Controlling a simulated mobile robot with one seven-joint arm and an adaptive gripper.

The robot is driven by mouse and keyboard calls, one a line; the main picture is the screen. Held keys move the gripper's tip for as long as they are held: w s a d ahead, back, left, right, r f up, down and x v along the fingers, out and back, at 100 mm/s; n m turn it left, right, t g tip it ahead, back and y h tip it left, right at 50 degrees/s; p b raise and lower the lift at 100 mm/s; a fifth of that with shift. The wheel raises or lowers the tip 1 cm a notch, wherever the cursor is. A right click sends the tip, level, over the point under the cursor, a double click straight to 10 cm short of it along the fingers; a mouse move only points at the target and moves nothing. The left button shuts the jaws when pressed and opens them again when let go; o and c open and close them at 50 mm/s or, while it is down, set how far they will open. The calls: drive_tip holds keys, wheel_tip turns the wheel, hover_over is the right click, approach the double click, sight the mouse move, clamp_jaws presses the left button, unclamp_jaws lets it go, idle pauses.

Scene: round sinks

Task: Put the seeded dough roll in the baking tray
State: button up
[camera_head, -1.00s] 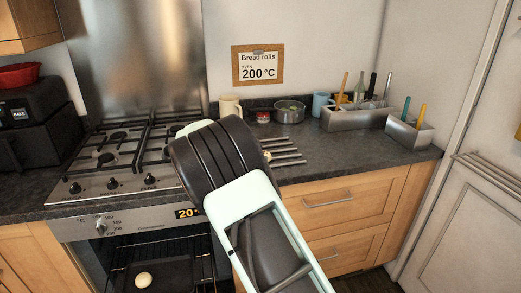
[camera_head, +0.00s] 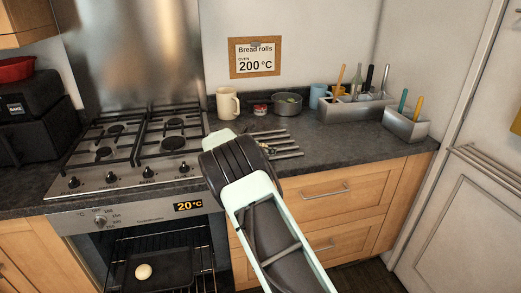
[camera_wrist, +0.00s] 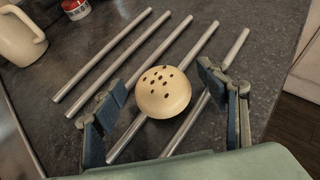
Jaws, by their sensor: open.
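The seeded dough roll (camera_wrist: 163,92) is a pale round bun with dark seeds. In the wrist view it rests on metal rods (camera_wrist: 110,62) lying on the dark counter. My gripper (camera_wrist: 160,112) is open, with one finger on either side of the roll and no clear contact. In the head view my arm hides the roll and my gripper. The dark baking tray (camera_head: 165,270) is inside the open oven at lower left, with a pale plain dough roll (camera_head: 143,271) on it.
A cream mug (camera_head: 228,103), a small red-lidded jar (camera_head: 260,109) and a pot (camera_head: 288,104) stand behind the rods. Metal utensil bins (camera_head: 352,110) are at the right. The gas hob (camera_head: 130,145) is left of my arm. A sign (camera_head: 255,58) reads "Bread rolls, oven 200 °C".

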drive_tip(key=shift+c, duration=0.6)
drive_tip(key=c, duration=1.2)
drive_tip(key=shift+r, duration=0.1)
